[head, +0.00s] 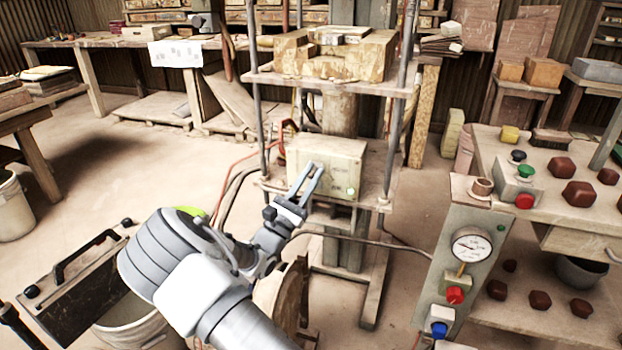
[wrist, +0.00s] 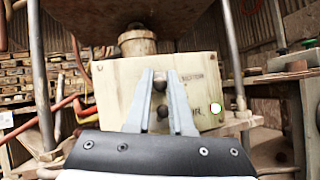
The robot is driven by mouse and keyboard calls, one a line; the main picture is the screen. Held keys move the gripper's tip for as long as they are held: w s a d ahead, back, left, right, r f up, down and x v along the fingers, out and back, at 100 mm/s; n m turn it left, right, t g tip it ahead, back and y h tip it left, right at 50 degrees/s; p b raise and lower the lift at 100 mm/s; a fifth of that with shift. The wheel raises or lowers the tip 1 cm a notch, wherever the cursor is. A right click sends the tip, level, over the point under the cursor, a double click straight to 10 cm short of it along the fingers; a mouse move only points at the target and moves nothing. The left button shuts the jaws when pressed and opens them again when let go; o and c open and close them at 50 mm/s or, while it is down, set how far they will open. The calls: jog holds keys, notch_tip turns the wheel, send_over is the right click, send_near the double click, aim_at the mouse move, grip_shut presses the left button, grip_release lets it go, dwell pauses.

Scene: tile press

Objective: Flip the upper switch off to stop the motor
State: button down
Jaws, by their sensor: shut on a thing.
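A pale control box (head: 338,160) sits on the press's lower shelf, and its front fills the middle of the wrist view (wrist: 110,85). Two dark round switches show on it in the wrist view, an upper switch (wrist: 160,86) and a lower switch (wrist: 162,112). A green lamp (wrist: 214,107) glows at the box's lower right, also seen in the head view (head: 351,191). My gripper (head: 315,169) is at the box's front. In the wrist view its fingertips (wrist: 160,74) stand either side of the upper switch, shut on it. Lettering beside the fingers is partly covered.
Metal rods (head: 262,125) of the press stand on both sides of the box. Cables and a red hose (head: 238,150) run at its left. A gauge panel (head: 470,265) with red and blue buttons stands at the right. A case with a handle (head: 75,285) lies at lower left.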

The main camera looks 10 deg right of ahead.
jog(key=shift+f, duration=0.2)
dwell(0.3)
jog(key=c, duration=1.1)
grip_release()
jog(key=p+v, duration=0.2)
jog(key=v, duration=1.5)
jog(key=shift+f+p, duration=0.3)
jog(key=shift+p, duration=0.05)
